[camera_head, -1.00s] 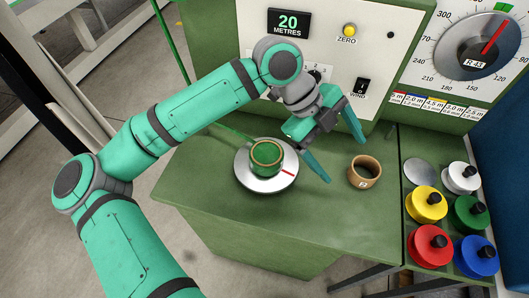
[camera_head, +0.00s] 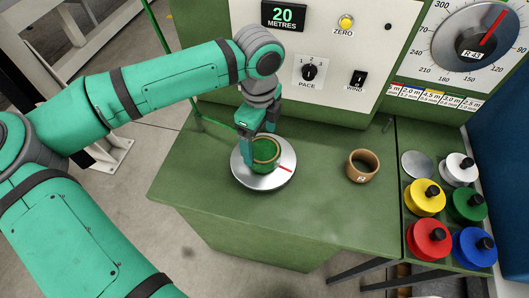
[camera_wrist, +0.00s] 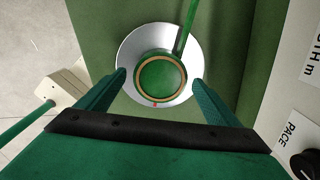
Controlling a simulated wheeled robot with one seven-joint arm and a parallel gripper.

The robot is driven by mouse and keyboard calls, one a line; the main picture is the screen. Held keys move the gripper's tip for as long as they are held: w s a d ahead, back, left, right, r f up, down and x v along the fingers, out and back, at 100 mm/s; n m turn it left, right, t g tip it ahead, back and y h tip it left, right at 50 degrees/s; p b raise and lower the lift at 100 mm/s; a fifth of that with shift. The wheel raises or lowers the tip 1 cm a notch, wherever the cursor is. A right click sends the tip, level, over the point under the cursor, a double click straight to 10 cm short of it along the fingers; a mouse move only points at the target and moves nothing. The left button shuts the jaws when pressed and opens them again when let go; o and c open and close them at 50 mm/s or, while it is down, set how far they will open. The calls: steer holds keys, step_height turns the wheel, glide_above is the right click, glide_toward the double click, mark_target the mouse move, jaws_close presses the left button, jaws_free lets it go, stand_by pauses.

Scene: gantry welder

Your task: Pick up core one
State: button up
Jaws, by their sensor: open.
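A ring-shaped core with a tan rim and green wound on it (camera_head: 265,150) sits on a round silver plate (camera_head: 281,178) on the green bench. I see no number on this core. My gripper (camera_head: 259,134) is open and points down over it. In the wrist view the same core (camera_wrist: 159,84) lies between and beyond the two spread fingers (camera_wrist: 158,80); I cannot tell whether they reach down beside it. A second, bare tan core (camera_head: 363,166) with a small label stands apart on the bench to the right.
A green strand (camera_wrist: 185,28) runs to the wound core. The control panel (camera_head: 323,47) with knob and switches rises close behind my gripper. Yellow, red, blue, green and white knobbed discs (camera_head: 424,197) stand at the right. The bench front (camera_head: 260,215) is clear.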

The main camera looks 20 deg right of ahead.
mark_target(263, 151)
steer(key=f, duration=0.4)
steer(key=shift+s+d+f, duration=0.25)
steer(key=shift+s+d, duration=0.05)
steer(key=shift+d, duration=0.05)
steer(key=shift+f, duration=0.55)
steer(key=shift+w, duration=0.2)
steer(key=c, duration=1.2)
